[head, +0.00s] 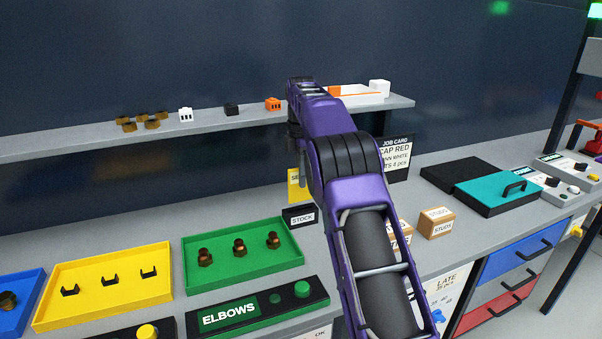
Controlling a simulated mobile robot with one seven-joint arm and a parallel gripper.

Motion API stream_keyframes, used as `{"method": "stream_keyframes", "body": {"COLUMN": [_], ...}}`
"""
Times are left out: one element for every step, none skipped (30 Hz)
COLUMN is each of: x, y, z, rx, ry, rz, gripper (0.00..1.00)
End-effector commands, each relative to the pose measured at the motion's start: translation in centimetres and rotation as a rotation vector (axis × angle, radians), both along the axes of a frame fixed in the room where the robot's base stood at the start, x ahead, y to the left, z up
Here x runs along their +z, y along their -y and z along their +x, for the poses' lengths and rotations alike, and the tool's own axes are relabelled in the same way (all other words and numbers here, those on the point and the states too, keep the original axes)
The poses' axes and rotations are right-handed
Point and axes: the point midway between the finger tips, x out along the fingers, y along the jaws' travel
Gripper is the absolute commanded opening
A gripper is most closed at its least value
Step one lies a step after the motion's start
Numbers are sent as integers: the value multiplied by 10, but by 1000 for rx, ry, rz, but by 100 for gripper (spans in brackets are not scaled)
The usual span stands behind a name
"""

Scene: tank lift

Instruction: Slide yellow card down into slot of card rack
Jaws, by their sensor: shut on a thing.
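The yellow card (293,187) stands upright, with part of its lettering showing, just left of my purple arm. My gripper (302,180) is mostly hidden behind my own arm; a thin grey part of it shows at the card's right edge, and it is shut on the card. A small black block labelled STOCK (300,217), which looks like the card rack, sits on the bench directly below the card. I cannot tell whether the card's lower edge is in the slot or just above or behind the block.
A green tray (190,262) with brass fittings lies front left, beside a yellow tray (40,318). Small cardboard boxes (437,223) and a job card board (398,165) stand to the right. A shelf (60,147) with small parts runs behind.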

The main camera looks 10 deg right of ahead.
Motion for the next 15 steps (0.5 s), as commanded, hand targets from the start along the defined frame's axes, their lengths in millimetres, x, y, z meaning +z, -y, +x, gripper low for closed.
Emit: {"method": "stream_keyframes", "body": {"x": [-6, -8, -10, -12, -13, -14, -14, -14, -15, -15, -14, -14, -14, -14, -14], "y": [0, 0, 0, 0, 0, 0, 0, 0, 0, 0, 0, 0, 0, 0, 0], "z": [0, 0, 0, 0, 0, 0, 0, 0, 0, 0, 0, 0, 0, 0, 0], "rx": [0, 0, 0, 0, 0, 0, 0, 0, 0, 0, 0, 0, 0, 0, 0], "ry": [0, 0, 0, 0, 0, 0, 0, 0, 0, 0, 0, 0, 0, 0, 0], "rz": [0, 1, 1, 1, 1, 1, 1, 1, 1, 1, 1, 1, 1, 1, 1], "gripper": [0, 0, 0, 0, 0, 0, 0, 0, 0, 0, 0, 0, 0, 0, 0]}}
